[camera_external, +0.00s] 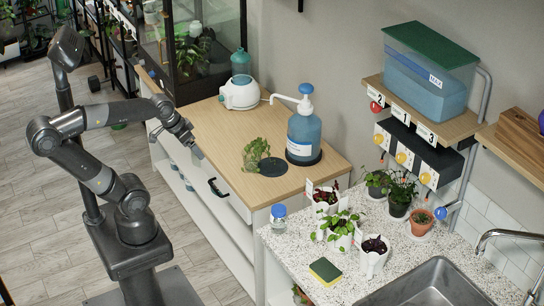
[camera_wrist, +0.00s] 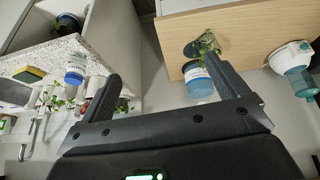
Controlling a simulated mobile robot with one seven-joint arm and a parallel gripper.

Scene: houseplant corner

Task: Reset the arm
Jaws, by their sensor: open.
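My gripper (camera_external: 190,143) is at the end of my bent arm, at the left edge of the wooden counter in the external view. In the wrist view its two fingers (camera_wrist: 160,85) are spread wide apart with nothing between them. It touches no object that I can see.
The wooden counter bears a plant (camera_external: 256,152), a blue pump bottle (camera_external: 304,135) and a white device (camera_external: 240,94). The speckled counter (camera_external: 290,245) holds potted plants, a small bottle (camera_external: 278,217), a sponge (camera_external: 325,271) and a sink (camera_external: 428,285). The floor (camera_external: 40,220) around my base is clear.

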